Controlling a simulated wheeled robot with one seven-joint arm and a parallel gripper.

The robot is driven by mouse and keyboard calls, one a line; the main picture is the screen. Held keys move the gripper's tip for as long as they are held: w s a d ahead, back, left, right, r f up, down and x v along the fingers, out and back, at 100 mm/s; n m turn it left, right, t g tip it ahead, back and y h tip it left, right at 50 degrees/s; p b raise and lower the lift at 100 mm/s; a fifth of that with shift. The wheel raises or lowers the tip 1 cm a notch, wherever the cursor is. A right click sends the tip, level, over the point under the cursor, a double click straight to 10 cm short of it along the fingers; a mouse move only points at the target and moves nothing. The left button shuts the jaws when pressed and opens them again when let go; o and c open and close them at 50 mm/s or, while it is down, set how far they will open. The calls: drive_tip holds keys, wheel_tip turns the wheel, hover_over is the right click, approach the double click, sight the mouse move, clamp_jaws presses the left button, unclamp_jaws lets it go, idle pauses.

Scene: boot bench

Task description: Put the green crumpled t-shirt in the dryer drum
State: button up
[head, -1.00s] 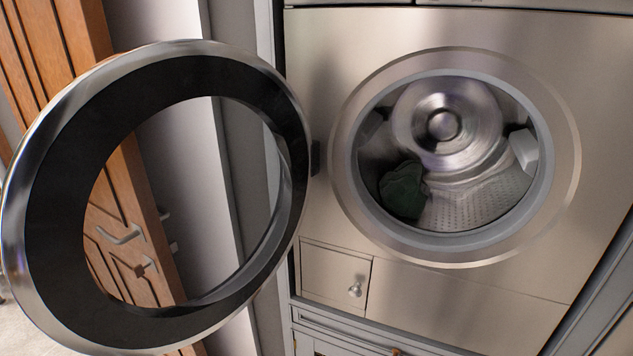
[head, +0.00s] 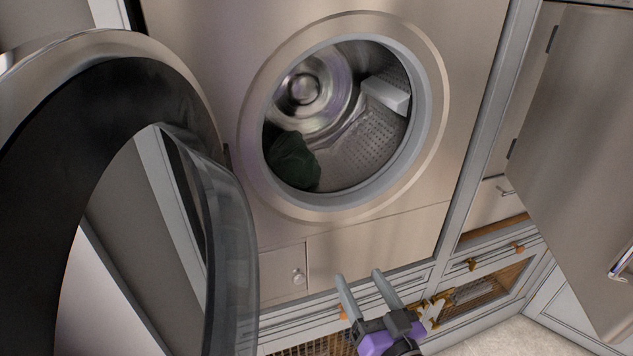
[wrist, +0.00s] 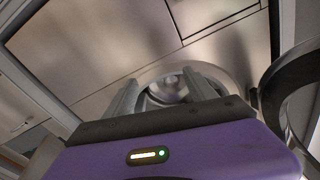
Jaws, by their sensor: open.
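The green crumpled t-shirt (head: 293,161) lies inside the dryer drum (head: 356,146), at its lower left. The drum's round opening is uncovered. My gripper (head: 368,277) is open and empty, outside the dryer, in front of its lower front edge and below the opening. The wrist view shows my open fingers (wrist: 166,88) with the dryer opening small between them. I cannot make out the t-shirt in the wrist view.
The dryer door (head: 60,130) stands swung open at the left. A small hatch with a knob (head: 297,277) is below the opening. Cabinets with baskets (head: 490,280) and a steel appliance (head: 577,150) stand at the right. Some bare floor (head: 530,340) shows at lower right.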

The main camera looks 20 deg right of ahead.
drive_tip(key=m+t, duration=0.1)
drive_tip(key=m, duration=0.1)
approach(306, 152)
drive_tip(key=shift+w+d+f+m+g+y+p, duration=0.1)
drive_tip(key=shift+w+m+g+y+p, duration=0.15)
drive_tip(key=shift+w+m, duration=0.25)
drive_tip(key=shift+w+d+f+m+g+y+p, duration=0.1)
drive_tip(key=shift+w+m+g, duration=0.25)
drive_tip(key=shift+w+m, duration=0.1)
drive_tip(key=shift+w+f, duration=0.1)
drive_tip(key=shift+w, duration=0.6)
drive_tip(key=shift+w+a+f+p, duration=0.1)
drive_tip(key=shift+w+p, duration=0.25)
drive_tip(key=shift+w, duration=1.35)
drive_tip(key=shift+w+a+p, duration=0.1)
drive_tip(key=shift+w+p, duration=0.2)
drive_tip(key=shift+w, duration=1.35)
drive_tip(key=shift+c, duration=0.5)
clamp_jaws()
drive_tip(key=shift+r+p, duration=1.15)
drive_tip(key=shift+r, duration=0.45)
